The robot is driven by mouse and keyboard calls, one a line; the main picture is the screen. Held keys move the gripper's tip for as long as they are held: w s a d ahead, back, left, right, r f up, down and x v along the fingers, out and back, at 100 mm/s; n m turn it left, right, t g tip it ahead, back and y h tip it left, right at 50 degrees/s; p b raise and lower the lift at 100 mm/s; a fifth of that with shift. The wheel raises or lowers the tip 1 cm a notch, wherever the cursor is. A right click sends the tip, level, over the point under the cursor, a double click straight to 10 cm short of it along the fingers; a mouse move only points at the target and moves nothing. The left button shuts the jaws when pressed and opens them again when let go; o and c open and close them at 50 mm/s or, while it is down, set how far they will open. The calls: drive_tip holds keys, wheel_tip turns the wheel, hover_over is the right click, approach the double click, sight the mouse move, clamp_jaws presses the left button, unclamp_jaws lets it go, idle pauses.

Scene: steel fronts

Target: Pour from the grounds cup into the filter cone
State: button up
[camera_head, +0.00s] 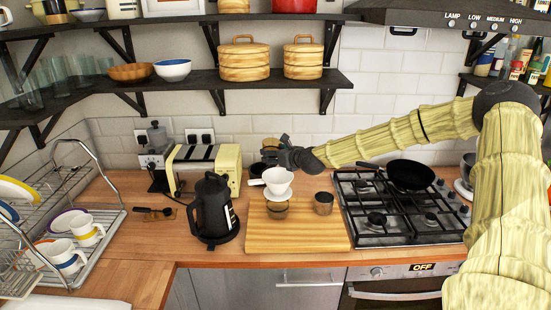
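The white filter cone (278,179) stands upright on a brownish glass vessel (276,209) on the wooden board. A small dark cup (323,204) stands upright on the board to the right of the cone, apart from it. My gripper (270,152) is behind and a little above the cone, with my arm reaching in from the right. A small dark brownish shape shows at its fingers. It is too small to tell whether this is a held cup, or which cup is the grounds cup. The finger opening cannot be made out.
A black kettle (211,208) and a cream toaster (203,166) stand left of the board (315,237). A gas hob (403,208) with a black pan (410,174) lies to the right. A dish rack (105,240) is at far left. Shelves hang above.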

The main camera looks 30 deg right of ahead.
drive_tip(key=shift+a+f+b, duration=0.1)
drive_tip(key=shift+f+b, duration=0.25)
drive_tip(key=shift+b, duration=0.05)
drive_tip(key=shift+w+a+f+t+b, duration=0.2)
drive_tip(key=shift+w+f+t+b, duration=0.1)
drive_tip(key=shift+w+f+b, duration=0.6)
drive_tip(key=shift+w+d+f+b, duration=0.1)
drive_tip(key=shift+w+b, duration=0.1)
drive_tip(key=shift+b, duration=0.15)
drive_tip(key=shift+s+d+b, duration=0.2)
drive_tip(key=shift+s+b, duration=0.05)
drive_tip(key=shift+b, duration=0.05)
drive_tip(key=shift+s+r+t+b, duration=0.35)
drive_tip(key=shift+s+r+t, duration=0.05)
drive_tip(key=shift+r, duration=0.05)
drive_tip(key=shift+w+a+f, duration=0.2)
drive_tip(key=shift+w, duration=0.25)
drive_tip(key=shift+s+r, duration=0.25)
drive_tip(key=shift+s, duration=0.1)
drive_tip(key=shift+w+a+p, duration=0.15)
drive_tip(key=shift+p, duration=0.2)
drive_tip(key=shift+s+a+r+m+h+p, duration=0.25)
drive_tip(key=shift+a+r+m+h+p, duration=0.2)
drive_tip(key=shift+p, duration=0.3)
drive_tip(key=s+a+r+m+g+h+p, duration=0.2)
drive_tip(key=s+a+m+h+p, duration=0.1)
drive_tip(key=a+m+p, duration=0.1)
drive_tip(key=shift+s+a+m+g, duration=0.2)
drive_tip(key=shift+a+m+g, duration=0.3)
drive_tip(key=shift+a, duration=0.3)
